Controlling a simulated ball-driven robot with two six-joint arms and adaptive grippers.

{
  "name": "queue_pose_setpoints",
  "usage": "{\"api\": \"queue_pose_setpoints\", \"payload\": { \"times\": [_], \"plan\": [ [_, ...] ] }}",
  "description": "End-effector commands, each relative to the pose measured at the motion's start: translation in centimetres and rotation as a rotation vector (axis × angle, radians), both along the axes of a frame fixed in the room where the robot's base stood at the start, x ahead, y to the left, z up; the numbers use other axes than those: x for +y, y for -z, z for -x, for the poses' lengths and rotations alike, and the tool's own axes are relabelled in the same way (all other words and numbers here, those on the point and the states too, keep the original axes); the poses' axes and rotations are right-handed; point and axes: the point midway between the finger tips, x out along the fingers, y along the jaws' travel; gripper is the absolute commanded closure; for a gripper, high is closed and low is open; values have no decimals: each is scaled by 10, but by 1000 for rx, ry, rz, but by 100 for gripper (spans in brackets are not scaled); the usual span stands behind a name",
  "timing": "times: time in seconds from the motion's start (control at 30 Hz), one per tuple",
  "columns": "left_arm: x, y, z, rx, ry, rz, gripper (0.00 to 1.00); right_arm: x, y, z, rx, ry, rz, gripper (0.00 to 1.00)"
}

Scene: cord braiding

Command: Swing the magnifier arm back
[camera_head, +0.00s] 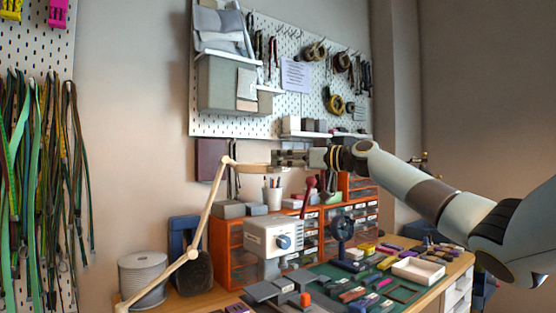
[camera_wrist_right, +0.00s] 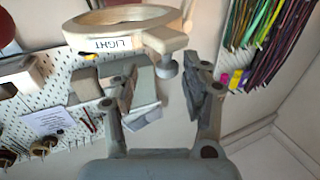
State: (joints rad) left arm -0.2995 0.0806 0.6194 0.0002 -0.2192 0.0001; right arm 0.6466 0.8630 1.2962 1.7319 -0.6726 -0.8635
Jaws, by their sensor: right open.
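The magnifier arm (camera_head: 209,207) is a jointed beige arm rising from the lower left of the head view. It bends at an elbow near the wall, and its flat magnifier head (camera_head: 253,166) reaches right toward my right gripper (camera_head: 284,159). In the wrist view the magnifier head is a beige ring (camera_wrist_right: 104,37) with a "LIGHT" label and a small knob (camera_wrist_right: 167,68) on its side. My right gripper (camera_wrist_right: 155,88) is open, with its fingers spread on either side of the knob in that view. I cannot tell whether they touch it. My left gripper is out of view.
Below stand orange drawer units (camera_head: 236,249), a white box with a dial (camera_head: 272,243) and a pencil cup (camera_head: 272,194). A green mat (camera_head: 340,277) holds several small pieces. A cord spool (camera_head: 143,280) stands lower left. A pegboard (camera_head: 290,45) covers the wall behind.

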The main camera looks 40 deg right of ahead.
Motion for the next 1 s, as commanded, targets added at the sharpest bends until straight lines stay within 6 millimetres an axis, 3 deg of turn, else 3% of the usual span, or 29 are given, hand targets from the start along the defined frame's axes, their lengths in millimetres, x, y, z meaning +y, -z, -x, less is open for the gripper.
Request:
{"api": "queue_pose_setpoints", "payload": {
  "times": [0.1, 0.3, 1.0],
  "plan": [
    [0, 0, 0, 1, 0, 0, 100, -8, 2, 21, 5, 2, 7, 53],
    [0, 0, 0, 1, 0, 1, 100, -15, 0, 40, 2, 3, 4, 53],
    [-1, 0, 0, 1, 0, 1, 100, -15, 2, 44, 4, 0, 1, 53]
  ]
}}
